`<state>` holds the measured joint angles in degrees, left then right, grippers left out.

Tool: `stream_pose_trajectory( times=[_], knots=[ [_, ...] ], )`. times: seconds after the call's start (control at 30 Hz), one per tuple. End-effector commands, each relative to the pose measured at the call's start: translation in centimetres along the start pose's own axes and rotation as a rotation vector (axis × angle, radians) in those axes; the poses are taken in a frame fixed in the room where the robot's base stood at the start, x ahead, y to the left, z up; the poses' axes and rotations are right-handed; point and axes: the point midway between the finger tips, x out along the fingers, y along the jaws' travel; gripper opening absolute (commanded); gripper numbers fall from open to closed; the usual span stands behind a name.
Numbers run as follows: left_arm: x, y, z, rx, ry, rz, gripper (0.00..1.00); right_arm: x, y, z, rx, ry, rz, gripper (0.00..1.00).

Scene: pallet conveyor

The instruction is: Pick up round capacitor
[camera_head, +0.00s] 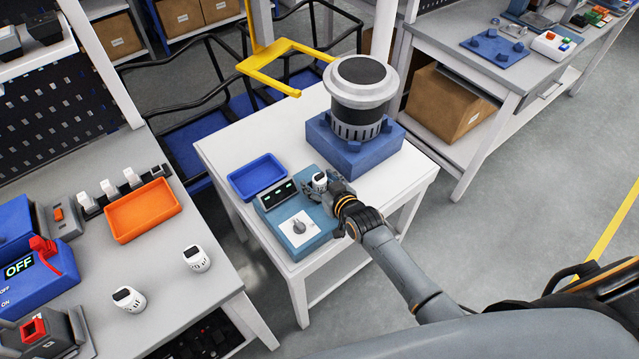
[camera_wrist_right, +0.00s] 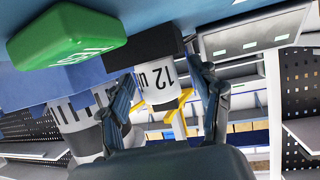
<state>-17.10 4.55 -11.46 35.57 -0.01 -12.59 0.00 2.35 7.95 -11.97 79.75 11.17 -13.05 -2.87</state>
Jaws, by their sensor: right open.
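A white round capacitor (camera_head: 320,181) with a dark top stands upright at the right side of the teal tester (camera_head: 308,240) on the middle table. My right gripper (camera_head: 328,188) is right at it, coming from the right. In the right wrist view, which looks upside down, the capacitor (camera_wrist_right: 157,74) with its "12 u" label lies between the two open fingers (camera_wrist_right: 162,72). Contact with the fingers cannot be told. Two more white round capacitors, one (camera_head: 197,258) and another (camera_head: 129,299), stand on the left bench. My left gripper is not in view.
A blue tray (camera_head: 257,169) lies behind the tester. A blue block (camera_head: 350,150) with a large white-and-black cylinder (camera_head: 361,88) stands behind my right gripper. The tester's green button (camera_wrist_right: 66,36) is close by. An orange tray (camera_head: 143,211) lies on the left bench.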

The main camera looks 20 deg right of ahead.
Motion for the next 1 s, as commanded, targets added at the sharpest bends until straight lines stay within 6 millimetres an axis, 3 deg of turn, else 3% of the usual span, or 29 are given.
stream_pose_trajectory(
  times=[0.07,0.3,0.37,0.67,0.87,1.0],
  knots=[
    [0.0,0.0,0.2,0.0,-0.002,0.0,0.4,0.0,0.0,0.0,0.0,0.0,0.0,0.6],
    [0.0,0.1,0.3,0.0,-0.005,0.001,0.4,0.0,0.0,0.0,0.0,0.0,0.0,0.11],
    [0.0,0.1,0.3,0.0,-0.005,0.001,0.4,0.0,0.0,0.0,0.0,0.0,0.0,0.02],
    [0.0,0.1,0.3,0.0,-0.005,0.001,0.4,-0.1,0.0,-0.3,0.0,0.002,0.0,0.0],
    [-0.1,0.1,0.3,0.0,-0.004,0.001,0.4,-0.7,0.0,-1.9,0.0,0.005,0.001,0.0],
    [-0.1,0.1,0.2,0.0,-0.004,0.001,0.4,-2.2,-0.4,-3.4,0.002,0.003,-0.001,0.0]
  ],
)
